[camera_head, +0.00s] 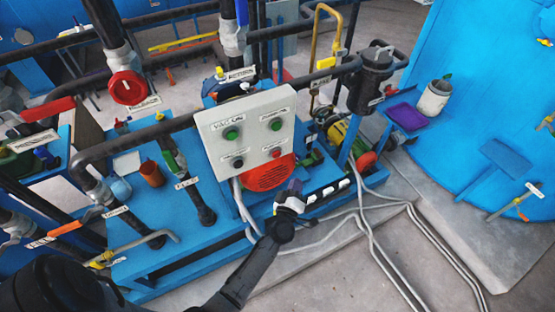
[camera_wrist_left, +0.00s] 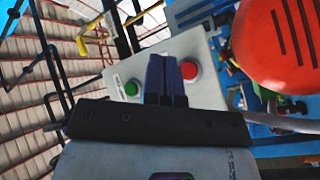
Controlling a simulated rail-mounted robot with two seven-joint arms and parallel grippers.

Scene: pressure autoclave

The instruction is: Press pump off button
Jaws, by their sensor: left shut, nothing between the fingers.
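A pale grey control box (camera_head: 254,143) stands in the middle of the head view, with two green buttons above and a black button (camera_head: 238,163) and a red button (camera_head: 276,153) below. The upper left label seems to read VAC ON; the lower labels are too small to read. My left gripper (camera_head: 294,186) is shut and empty, below and right of the box. In the left wrist view its fingers (camera_wrist_left: 166,56) stand in front of the box face, between a green button (camera_wrist_left: 131,88) and the red button (camera_wrist_left: 189,71). Contact cannot be told. My right gripper is not visible.
A red-orange motor cover (camera_head: 268,175) sits right below the box and looms large in the left wrist view (camera_wrist_left: 282,45). Dark pipes (camera_head: 140,137) with valves crowd the left. A black filter housing (camera_head: 371,82) stands to the right. Grey hoses (camera_head: 372,240) lie on the floor.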

